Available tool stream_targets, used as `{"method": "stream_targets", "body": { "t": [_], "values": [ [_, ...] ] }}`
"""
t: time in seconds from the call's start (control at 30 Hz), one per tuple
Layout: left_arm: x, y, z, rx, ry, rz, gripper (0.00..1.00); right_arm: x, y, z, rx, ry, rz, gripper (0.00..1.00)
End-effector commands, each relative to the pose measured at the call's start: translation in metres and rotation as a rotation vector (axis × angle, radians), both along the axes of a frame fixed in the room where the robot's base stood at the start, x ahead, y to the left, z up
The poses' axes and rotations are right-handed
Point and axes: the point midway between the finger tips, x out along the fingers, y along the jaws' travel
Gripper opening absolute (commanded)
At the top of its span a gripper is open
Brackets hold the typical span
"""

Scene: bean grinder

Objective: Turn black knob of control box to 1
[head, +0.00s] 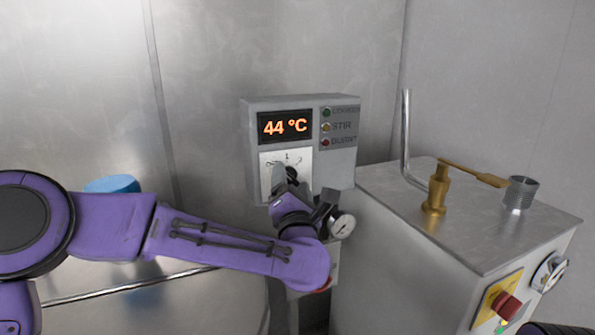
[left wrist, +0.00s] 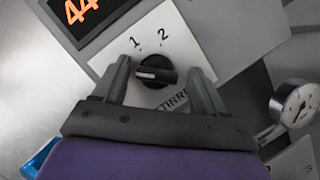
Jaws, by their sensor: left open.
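The grey control box (head: 349,176) stands at the middle of the head view, with a display reading 44 °C (head: 286,126) and a white dial plate (head: 270,160). The black knob (left wrist: 155,71) sits on that plate in the left wrist view, with the marks 1 and 2 above it. Its pale pointer line lies roughly level in that view, toward the left and not at the 1. My left gripper (left wrist: 160,80) is open, with one finger on each side of the knob; I cannot tell whether they touch it. In the head view my left gripper (head: 289,180) partly hides the knob. My right gripper is not in view.
A pressure gauge (head: 342,224) sits close to my left wrist, right of the dial. A metal machine (head: 400,250) with a brass lever (head: 470,172), a bent pipe (head: 405,135) and a red button (head: 506,305) stands at the right. A blue object (head: 113,184) is behind my left arm.

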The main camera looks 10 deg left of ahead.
Motion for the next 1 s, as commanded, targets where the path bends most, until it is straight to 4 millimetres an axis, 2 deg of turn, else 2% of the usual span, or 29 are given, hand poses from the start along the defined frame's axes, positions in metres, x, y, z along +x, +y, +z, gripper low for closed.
{"method": "stream_targets", "body": {
  "t": [0.17, 0.2, 0.27, 0.3, 0.37, 0.77, 1.0],
  "values": [
    [0.001, -0.001, 0.000, 0.001, -0.001, -0.001, 0.72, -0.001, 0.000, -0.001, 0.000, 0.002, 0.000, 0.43],
    [0.001, -0.001, 0.000, 0.000, -0.001, -0.002, 0.66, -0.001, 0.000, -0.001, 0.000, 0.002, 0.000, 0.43],
    [0.001, -0.001, 0.000, 0.001, -0.001, -0.003, 0.46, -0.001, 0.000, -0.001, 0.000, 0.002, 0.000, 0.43],
    [0.001, -0.001, 0.000, 0.001, -0.001, -0.003, 0.33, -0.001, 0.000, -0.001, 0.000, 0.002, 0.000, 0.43],
    [0.001, -0.001, 0.000, 0.001, -0.001, -0.001, 0.16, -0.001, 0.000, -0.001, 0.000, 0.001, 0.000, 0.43],
    [0.000, 0.001, 0.001, 0.038, 0.024, 0.001, 0.16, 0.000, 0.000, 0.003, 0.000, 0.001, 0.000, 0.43],
    [0.000, 0.002, 0.004, 0.158, 0.105, 0.002, 0.16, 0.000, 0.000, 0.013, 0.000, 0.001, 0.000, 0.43]
  ]
}}
